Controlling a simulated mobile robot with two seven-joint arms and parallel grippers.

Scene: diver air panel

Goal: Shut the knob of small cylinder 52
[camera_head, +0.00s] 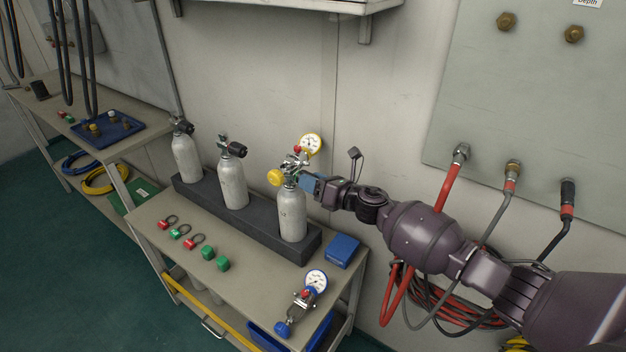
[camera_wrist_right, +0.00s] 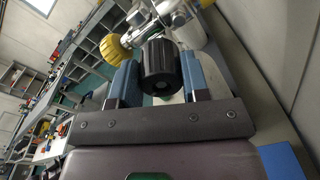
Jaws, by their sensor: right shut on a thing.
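Three pale grey small cylinders stand upright in a dark rack (camera_head: 262,229); I cannot read their numbers. The right-hand cylinder (camera_head: 291,214) carries a regulator with a yellow hand knob (camera_head: 274,177) and a white dial gauge (camera_head: 311,144). My right gripper (camera_head: 309,184) is at its valve, reaching in from the right. In the right wrist view, the gripper's blue fingers (camera_wrist_right: 158,85) lie on both sides of the black ribbed valve knob (camera_wrist_right: 158,66) and are shut on it. The yellow knob (camera_wrist_right: 114,48) is just beyond. My left gripper is not in view.
The middle cylinder (camera_head: 233,184) and left cylinder (camera_head: 186,157) have black valve knobs. On the bench lie a blue box (camera_head: 342,250), a second gauge regulator (camera_head: 316,281), and several red and green tags and blocks. A wall panel with hoses (camera_head: 447,185) is at the right.

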